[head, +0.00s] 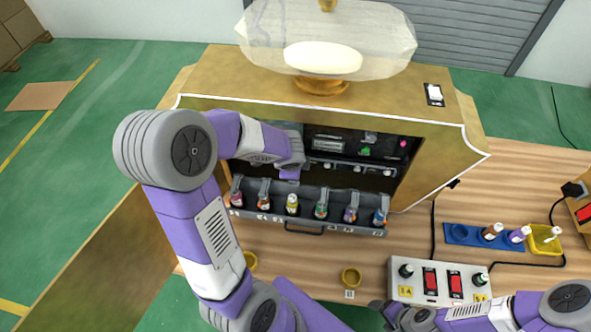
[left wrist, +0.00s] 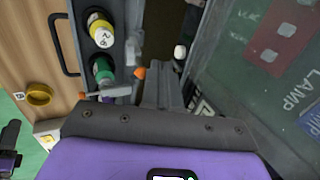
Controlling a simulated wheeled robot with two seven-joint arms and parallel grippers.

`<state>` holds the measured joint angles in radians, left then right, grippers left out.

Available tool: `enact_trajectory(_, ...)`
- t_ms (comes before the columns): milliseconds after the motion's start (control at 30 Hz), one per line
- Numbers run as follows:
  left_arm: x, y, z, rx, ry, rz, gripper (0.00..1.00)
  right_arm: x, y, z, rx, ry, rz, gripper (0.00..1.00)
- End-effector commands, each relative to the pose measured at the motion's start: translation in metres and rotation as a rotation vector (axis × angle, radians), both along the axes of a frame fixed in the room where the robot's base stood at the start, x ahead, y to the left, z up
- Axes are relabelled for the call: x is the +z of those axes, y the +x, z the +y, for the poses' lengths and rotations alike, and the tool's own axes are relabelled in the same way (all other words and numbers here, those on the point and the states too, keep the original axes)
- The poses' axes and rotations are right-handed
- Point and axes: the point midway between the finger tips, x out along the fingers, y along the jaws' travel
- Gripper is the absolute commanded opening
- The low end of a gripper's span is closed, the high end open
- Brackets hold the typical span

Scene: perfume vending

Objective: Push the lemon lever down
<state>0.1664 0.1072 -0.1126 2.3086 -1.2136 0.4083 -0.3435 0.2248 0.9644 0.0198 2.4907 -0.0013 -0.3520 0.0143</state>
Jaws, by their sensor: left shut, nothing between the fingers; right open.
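A drawer-like rack at the front of the perfume cabinet (head: 437,165) holds a row of bottles with small levers. A yellow bottle (head: 292,205), likely lemon, stands third from the left; it also shows in the left wrist view (left wrist: 100,30). I cannot clearly make out its lever. A green bottle (left wrist: 103,70) is beside it, with a grey orange-tipped lever (left wrist: 105,92) near it. My left gripper (head: 290,174) reaches into the cabinet opening, just behind and above the yellow bottle; its shut, empty fingers show in the left wrist view (left wrist: 162,90). My right gripper (head: 384,308) is open at the lower right.
A control box (head: 440,280) with red switches stands front right on the wooden table. Beyond it are a blue tray (head: 462,234) with bottles and a yellow container (head: 545,240). A yellow ring-shaped cup (head: 351,277) stands before the rack. A glass vessel (head: 330,35) tops the cabinet.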

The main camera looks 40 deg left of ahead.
Motion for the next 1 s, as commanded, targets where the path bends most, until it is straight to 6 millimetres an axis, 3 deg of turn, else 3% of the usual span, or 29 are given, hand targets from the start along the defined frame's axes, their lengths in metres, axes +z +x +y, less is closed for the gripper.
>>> enact_trajectory(1000, -0.005, -0.016, -0.009, -0.001, 0.0, 0.0, 0.0, -0.014, 0.0, 0.0, 0.0, 0.0, 0.0, 0.73)
